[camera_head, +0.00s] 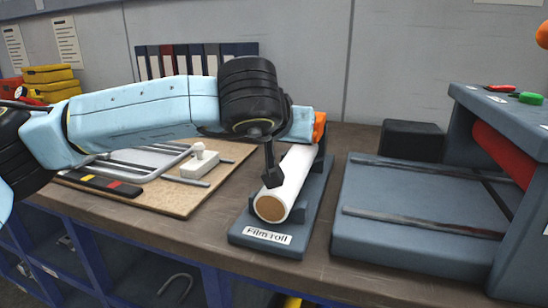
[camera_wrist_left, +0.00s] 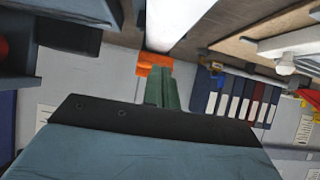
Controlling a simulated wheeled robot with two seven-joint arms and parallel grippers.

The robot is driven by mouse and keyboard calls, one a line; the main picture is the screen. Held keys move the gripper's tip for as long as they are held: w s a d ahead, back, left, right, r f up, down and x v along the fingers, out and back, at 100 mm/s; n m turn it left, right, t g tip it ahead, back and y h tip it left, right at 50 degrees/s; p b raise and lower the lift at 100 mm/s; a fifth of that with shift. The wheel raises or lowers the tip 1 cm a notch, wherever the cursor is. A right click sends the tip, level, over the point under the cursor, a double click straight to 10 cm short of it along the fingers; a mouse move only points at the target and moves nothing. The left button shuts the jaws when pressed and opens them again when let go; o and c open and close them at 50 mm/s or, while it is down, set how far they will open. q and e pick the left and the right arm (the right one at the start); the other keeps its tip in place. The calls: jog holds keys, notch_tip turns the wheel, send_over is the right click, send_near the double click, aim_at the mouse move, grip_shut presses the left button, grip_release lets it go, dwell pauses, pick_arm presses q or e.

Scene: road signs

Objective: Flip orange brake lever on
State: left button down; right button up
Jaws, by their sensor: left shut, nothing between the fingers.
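The orange brake lever (camera_head: 319,127) shows at the far end of the film roll stand (camera_head: 265,236), partly covered by my left arm's light blue wrist. It also shows in the left wrist view (camera_wrist_left: 153,63). My left gripper (camera_wrist_left: 166,76) is shut and empty, its dark green fingers reaching to or just beside the lever; I cannot tell whether they touch. In the head view its fingers are hidden behind the wrist. The white film roll (camera_head: 288,187) lies in the stand, below my left wrist. My right gripper is out of view.
A grey machine (camera_head: 425,215) with a red roller (camera_head: 503,154) stands at right, a black box (camera_head: 411,140) behind it. At left are a board (camera_head: 189,203) with metal bars and yellow cases (camera_head: 48,74). Binders (camera_head: 167,62) stand at the wall.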

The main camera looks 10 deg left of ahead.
pick_arm(q)
jog(key=s, duration=0.2)
jog(key=s+a+f, duration=0.1)
jog(key=s, duration=0.1)
jog(key=s+f, duration=0.1)
jog(key=s, duration=0.2)
jog(key=shift+a, duration=0.25)
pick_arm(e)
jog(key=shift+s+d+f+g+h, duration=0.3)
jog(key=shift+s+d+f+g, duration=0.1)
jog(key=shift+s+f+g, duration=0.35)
pick_arm(q)
jog(key=shift+f, duration=0.1)
